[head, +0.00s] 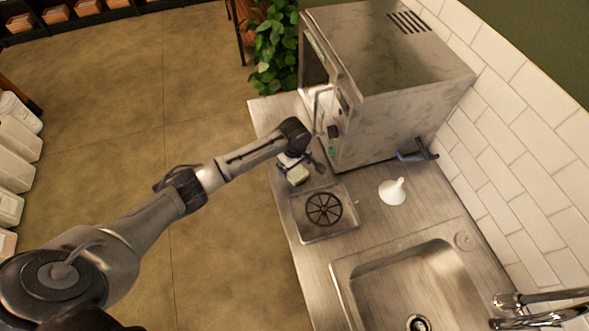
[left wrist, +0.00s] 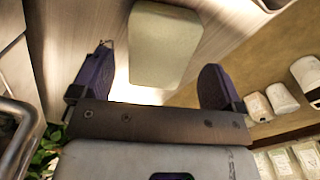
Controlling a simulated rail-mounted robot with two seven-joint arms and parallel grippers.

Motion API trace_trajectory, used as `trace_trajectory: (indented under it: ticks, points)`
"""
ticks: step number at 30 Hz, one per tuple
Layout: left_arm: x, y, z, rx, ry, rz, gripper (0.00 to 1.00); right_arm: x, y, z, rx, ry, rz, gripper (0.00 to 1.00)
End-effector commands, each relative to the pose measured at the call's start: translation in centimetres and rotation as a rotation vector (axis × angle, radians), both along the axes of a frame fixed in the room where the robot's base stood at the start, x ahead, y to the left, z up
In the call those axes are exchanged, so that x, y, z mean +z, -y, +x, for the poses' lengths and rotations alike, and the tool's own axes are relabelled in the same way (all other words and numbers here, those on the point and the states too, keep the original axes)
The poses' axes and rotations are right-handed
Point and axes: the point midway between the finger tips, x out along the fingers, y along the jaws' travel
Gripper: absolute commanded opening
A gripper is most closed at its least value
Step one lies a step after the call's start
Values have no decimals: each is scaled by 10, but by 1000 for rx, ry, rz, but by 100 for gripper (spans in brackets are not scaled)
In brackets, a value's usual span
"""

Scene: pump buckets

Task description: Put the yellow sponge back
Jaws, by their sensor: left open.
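The pale yellow sponge (head: 298,176) lies on the counter's left part, between the metal box appliance and the square metal tray. In the left wrist view the sponge (left wrist: 165,45) shows as a pale block just beyond the fingertips, between their lines. My left gripper (head: 298,162) is open and empty above and beside the sponge, with its dark fingers apart in the left wrist view (left wrist: 158,82). Whether a finger touches the sponge I cannot tell. My right gripper is not in view.
A square metal tray (head: 341,232) with a black spoked grate (head: 324,209) sits close to the sponge. A metal box appliance (head: 400,75) stands behind. A white funnel (head: 391,193), a blue-handled item (head: 413,156) and a sink (head: 375,285) are to the right. Bare counter lies around the funnel.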

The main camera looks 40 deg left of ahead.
Motion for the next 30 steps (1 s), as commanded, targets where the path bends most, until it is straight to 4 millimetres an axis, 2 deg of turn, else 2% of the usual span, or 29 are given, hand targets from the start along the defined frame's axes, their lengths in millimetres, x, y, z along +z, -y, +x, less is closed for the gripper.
trace_trajectory:
  ticks: [6, 13, 19, 30]
  points:
    - [42, 0, 1, -2, 4, -1, 93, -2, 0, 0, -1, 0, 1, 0]
    - [74, 0, 1, 0, 4, -1, 93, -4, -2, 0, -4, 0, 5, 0]
    - [85, 0, 0, 0, 1, 0, 93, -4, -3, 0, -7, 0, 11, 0]
    - [87, 0, 0, 0, 0, 0, 93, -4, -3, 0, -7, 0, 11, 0]
